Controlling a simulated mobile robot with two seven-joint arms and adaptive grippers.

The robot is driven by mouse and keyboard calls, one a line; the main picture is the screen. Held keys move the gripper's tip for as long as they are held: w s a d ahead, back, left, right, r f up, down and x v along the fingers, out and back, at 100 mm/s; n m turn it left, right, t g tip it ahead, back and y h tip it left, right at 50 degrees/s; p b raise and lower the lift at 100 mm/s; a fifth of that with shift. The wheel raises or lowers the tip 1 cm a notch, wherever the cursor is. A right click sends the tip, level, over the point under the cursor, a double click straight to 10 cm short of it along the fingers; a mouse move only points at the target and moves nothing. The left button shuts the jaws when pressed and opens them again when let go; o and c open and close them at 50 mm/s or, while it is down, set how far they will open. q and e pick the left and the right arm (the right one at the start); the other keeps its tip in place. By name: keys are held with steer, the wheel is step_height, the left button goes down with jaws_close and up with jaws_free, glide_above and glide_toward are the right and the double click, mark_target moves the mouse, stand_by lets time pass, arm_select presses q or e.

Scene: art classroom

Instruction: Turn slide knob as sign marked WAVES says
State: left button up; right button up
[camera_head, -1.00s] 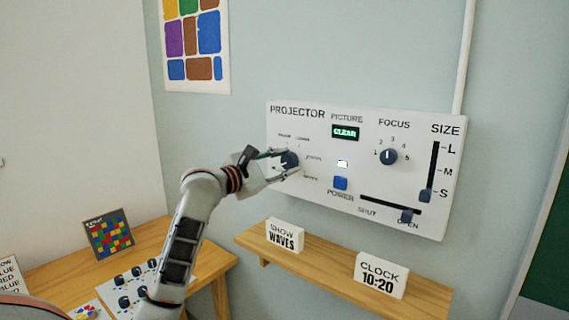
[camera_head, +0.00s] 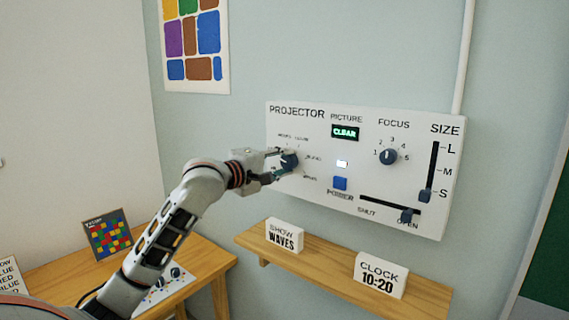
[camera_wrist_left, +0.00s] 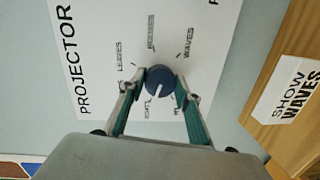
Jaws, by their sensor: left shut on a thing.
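The slide knob (camera_head: 290,161) is a round dark blue dial at the left of the white projector panel (camera_head: 300,190). My left gripper (camera_head: 282,164) reaches it from the left, its fingers shut on the knob's sides. In the left wrist view the same knob (camera_wrist_left: 160,79) sits between the green-grey fingertips. A white mark shows on the knob's lower half there, away from the WAVES label (camera_wrist_left: 187,42) at upper right. Labels below the knob are partly hidden by the fingers. The sign reading SHOW WAVES (camera_head: 285,236) stands on the shelf; it also shows in the wrist view (camera_wrist_left: 295,95).
The wooden shelf (camera_head: 330,276) below the panel also bears a CLOCK 10:20 sign (camera_head: 381,275). Right of the knob are a blue power button (camera_head: 340,183), the focus knob (camera_head: 388,156) and sliders. A wooden table (camera_head: 205,262) stands at lower left.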

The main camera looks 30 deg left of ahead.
arm_select(q)
steer(key=m, duration=0.4)
steer(key=shift+y, duration=0.3)
steer(key=m+y, duration=0.1)
steer(key=m, duration=0.9)
steer(key=shift+d+f+y, duration=0.1)
steer(key=shift+f+y, duration=0.05)
steer(key=shift+y, duration=0.15)
steer(key=m, duration=0.4)
steer(key=shift+t+y, duration=0.3)
steer(key=m, duration=0.4)
steer(key=shift+m, duration=0.4)
steer(key=m+t, duration=0.1)
steer(key=m, duration=0.4)
steer(key=shift+f, duration=0.1)
steer(key=m, duration=0.6)
steer(key=shift+a, duration=0.2)
steer(key=shift+m+t+h, duration=0.4)
steer(key=shift+m+h, duration=0.1)
steer(key=shift+m, duration=1.9)
